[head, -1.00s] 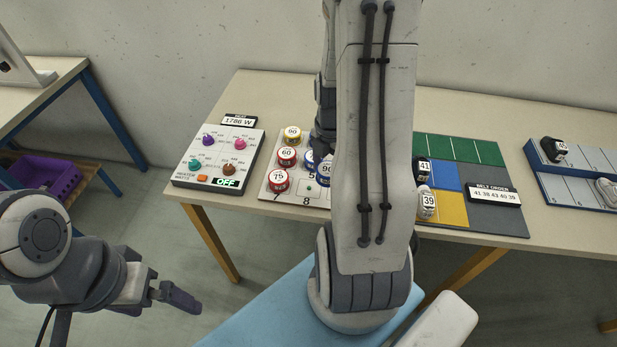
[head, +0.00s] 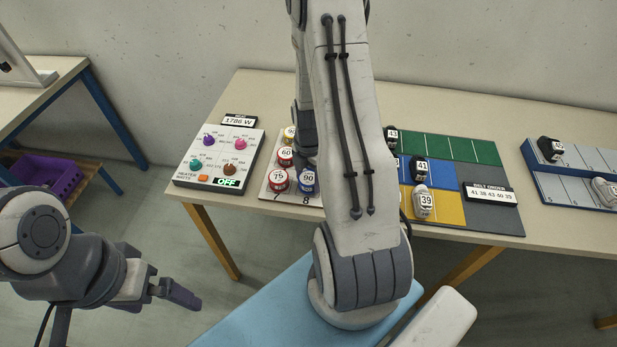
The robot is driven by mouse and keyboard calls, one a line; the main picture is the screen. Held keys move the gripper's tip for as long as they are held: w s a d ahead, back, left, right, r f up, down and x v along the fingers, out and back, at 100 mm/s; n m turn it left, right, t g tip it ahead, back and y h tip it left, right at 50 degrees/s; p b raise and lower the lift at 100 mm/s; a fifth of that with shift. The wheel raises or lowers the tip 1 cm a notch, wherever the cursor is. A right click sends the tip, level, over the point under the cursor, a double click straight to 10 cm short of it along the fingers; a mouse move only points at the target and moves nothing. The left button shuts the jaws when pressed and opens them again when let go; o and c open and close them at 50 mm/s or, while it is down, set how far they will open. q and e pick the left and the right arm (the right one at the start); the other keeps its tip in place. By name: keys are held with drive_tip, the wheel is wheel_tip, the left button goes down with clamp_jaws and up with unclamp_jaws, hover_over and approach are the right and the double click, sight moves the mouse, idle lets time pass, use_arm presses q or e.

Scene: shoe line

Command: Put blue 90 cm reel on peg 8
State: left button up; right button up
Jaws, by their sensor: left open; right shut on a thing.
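The blue reel marked 90 (head: 308,182) is at the front of the white peg board (head: 268,193), just behind the printed 8. It covers the peg spot there; I cannot tell whether it is seated or held just above. My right gripper (head: 307,163) is shut on this blue reel from above and behind, its fingers mostly hidden by the reel and my arm. My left gripper (head: 180,294) is open and empty, low at the left, away from the table.
Red reels marked 75 (head: 278,179) and 60 (head: 286,155) stand left of the blue one, a partly hidden yellow reel (head: 290,133) behind. The heater panel (head: 219,158) is left of the board. Shoes stand on the coloured mat (head: 480,222) at right. My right arm hides the board's right part.

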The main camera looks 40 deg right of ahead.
sight(309, 178)
drive_tip(key=shift+f+b, duration=0.35)
drive_tip(key=shift+f, duration=0.2)
drive_tip(key=o, duration=1.4)
drive_tip(key=shift+c, duration=0.2)
drive_tip(key=shift+r, duration=0.25)
wheel_tip(309, 178, up, 13)
drive_tip(key=shift+f, duration=0.15)
